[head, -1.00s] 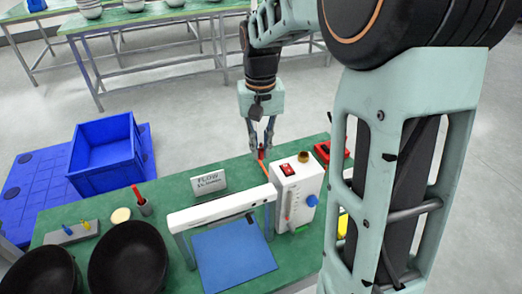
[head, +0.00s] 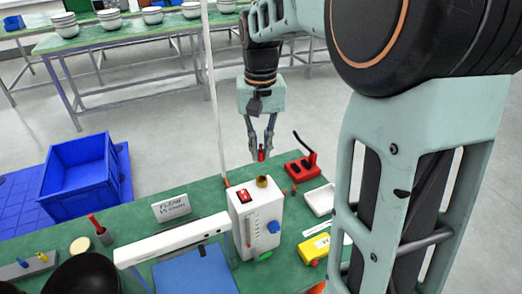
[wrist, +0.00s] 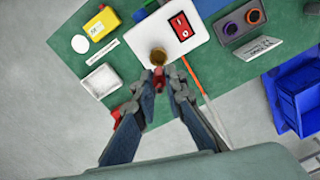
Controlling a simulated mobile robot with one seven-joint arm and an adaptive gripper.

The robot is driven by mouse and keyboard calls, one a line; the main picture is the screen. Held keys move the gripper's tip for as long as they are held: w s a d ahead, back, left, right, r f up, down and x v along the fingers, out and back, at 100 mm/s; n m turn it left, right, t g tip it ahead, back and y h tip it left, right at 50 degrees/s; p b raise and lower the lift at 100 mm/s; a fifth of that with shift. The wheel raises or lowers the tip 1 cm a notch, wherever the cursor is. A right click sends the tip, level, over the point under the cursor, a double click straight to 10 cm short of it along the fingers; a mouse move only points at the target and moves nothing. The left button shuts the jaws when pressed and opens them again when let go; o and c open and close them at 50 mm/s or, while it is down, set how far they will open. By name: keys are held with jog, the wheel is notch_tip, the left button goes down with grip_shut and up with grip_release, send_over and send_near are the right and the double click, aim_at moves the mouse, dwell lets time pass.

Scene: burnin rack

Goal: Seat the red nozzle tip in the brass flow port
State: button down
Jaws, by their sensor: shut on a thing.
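My gripper (head: 261,152) is shut on the red nozzle tip (head: 261,156), which hangs roughly upright between the fingertips. The brass flow port (head: 262,181) is a round brass fitting on top of the white flow box (head: 257,216). In the head view, the tip is just above the port in the picture, with a gap between them. In the wrist view, the port (wrist: 158,55) is just beyond the fingertips (wrist: 160,80), and the red tip (wrist: 158,73) shows between them, partly hidden by the fingers. How high the tip is above the port I cannot tell.
A red switch (head: 244,196) sits beside the port. A red stand with a black lever (head: 303,166), a white tray (head: 319,199) and a yellow device (head: 314,248) are to the right. A sign (head: 171,207) and white frame (head: 172,240) are left. A blue crate (head: 78,172) is beyond.

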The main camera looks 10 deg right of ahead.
aim_at(262, 159)
jog(key=shift+d+r, duration=0.1)
jog(key=shift+d, duration=0.1)
dwell(0.4)
jog(key=shift+f+b, duration=1.9)
jog(key=shift+f, duration=1.05)
jog(key=shift+f+b, duration=0.45)
jog(key=shift+f, duration=0.55)
jog(key=c, duration=1.9)
grip_release()
